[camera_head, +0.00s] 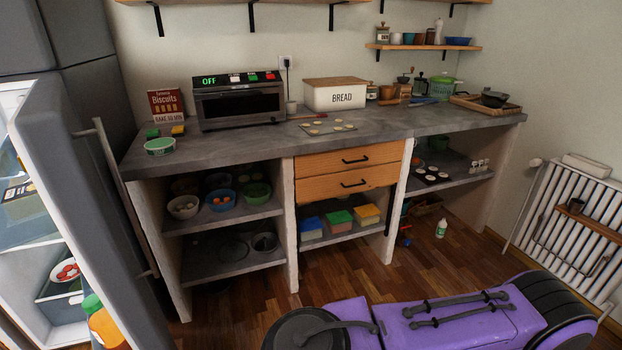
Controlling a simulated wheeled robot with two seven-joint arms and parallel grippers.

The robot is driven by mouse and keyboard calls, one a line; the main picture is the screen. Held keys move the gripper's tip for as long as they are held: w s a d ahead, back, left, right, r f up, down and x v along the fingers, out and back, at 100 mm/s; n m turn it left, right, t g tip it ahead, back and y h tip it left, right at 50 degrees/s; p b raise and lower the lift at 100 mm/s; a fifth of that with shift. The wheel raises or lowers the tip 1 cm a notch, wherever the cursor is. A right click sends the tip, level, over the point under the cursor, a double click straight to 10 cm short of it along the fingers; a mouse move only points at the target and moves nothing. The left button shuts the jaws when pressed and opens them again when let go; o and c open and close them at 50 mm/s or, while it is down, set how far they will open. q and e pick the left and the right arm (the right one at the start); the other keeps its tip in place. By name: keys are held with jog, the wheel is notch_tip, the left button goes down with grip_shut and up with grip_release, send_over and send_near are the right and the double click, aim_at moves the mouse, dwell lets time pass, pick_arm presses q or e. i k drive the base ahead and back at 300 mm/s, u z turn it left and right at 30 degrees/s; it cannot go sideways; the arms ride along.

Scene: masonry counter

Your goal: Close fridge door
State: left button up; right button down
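The fridge door (82,190) stands open at the left of the head view. Its grey outer face is turned toward the counter, and a long upright bar handle (121,195) runs down it. The lit fridge interior (25,260) shows to the left of the door, with food on its shelves. A bottle with an orange body and green cap (104,325) shows low down beside the door. The door's lower end is cut off by the frame. Neither of my grippers shows, and nothing of mine is seen touching the door.
A grey counter (235,152) with open shelves and two drawers runs along the back wall. A toaster oven (240,105) and bread box (335,95) stand on it. A radiator (570,230) is at the right.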

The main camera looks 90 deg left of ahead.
aim_at(45, 132)
jog(key=i, duration=0.9)
jog(key=u, duration=4.55)
jog(key=i, duration=1)
jog(key=z, duration=0.05)
